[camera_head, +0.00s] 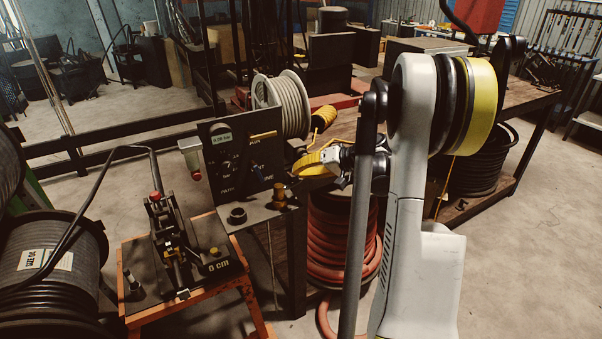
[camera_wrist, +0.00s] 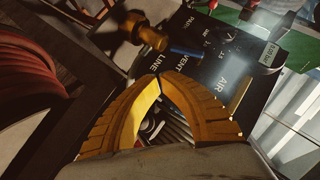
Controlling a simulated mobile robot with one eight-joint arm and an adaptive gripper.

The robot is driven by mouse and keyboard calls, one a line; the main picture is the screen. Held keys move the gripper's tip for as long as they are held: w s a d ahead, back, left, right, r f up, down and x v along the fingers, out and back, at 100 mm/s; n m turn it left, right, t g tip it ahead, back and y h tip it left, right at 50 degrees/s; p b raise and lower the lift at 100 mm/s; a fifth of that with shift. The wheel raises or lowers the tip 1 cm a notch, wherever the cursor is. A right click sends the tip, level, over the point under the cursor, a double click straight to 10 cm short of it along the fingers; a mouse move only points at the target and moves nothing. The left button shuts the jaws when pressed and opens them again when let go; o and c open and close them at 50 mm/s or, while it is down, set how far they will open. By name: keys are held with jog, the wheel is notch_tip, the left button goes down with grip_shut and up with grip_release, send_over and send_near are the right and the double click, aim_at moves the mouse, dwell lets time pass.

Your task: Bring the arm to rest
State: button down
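My arm, white and grey with a yellow band, stands upright right of centre in the head view. My gripper (camera_head: 299,168) has yellow fingers and hangs beside the right edge of the dark control panel (camera_head: 243,150). In the wrist view, the two ridged, curved fingers of my gripper (camera_wrist: 160,77) meet at their tips, with nothing seen held between them. The panel (camera_wrist: 222,45), lettered AIR, VENT and LINE, lies beyond the fingertips. I cannot tell the exact distance between them.
A crimping device (camera_head: 168,235) stands on an orange stand (camera_head: 135,318) at left, near a black hose reel (camera_head: 95,250). A brass fitting (camera_head: 280,195) sits below the panel. A red hose coil (camera_head: 335,240) is under the bench. Open floor (camera_head: 520,270) lies at right.

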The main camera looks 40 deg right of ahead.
jog(key=shift+s, duration=0.15)
jog(key=shift+r, duration=0.1)
dwell(0.4)
